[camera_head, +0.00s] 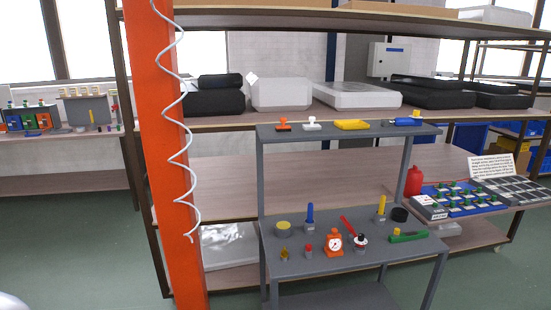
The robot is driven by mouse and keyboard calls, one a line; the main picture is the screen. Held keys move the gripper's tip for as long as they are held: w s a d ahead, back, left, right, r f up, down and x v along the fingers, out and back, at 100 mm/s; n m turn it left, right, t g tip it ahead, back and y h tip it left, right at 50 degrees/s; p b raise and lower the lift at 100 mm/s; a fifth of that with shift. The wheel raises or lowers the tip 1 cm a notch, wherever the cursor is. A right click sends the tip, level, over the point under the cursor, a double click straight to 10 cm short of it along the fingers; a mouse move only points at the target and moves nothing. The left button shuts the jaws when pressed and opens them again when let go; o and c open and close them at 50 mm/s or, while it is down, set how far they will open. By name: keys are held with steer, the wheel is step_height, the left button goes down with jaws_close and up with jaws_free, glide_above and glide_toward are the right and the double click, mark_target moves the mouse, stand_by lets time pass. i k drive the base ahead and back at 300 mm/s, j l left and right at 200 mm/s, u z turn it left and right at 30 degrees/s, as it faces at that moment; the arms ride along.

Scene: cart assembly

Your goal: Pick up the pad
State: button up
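A flat yellow piece, which looks like the pad (352,124), lies on the top shelf of the grey cart (330,137). A white stamp-like piece (311,122) and an orange one (283,125) stand to its left. A blue bottle-like piece (408,120) lies to its right, with a small dark object between them. Nothing visibly covers the pad. My gripper is not in view.
The cart's lower shelf (315,262) holds several small tools, including an orange gauge (333,243) and a green-handled tool (407,236). An orange post (165,150) with a coiled white cable (180,160) stands left. Shelving with cases is behind; green floor shows left.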

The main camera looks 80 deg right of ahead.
mark_target(308, 127)
steer(key=z, duration=2.95)
steer(key=i, duration=0.3)
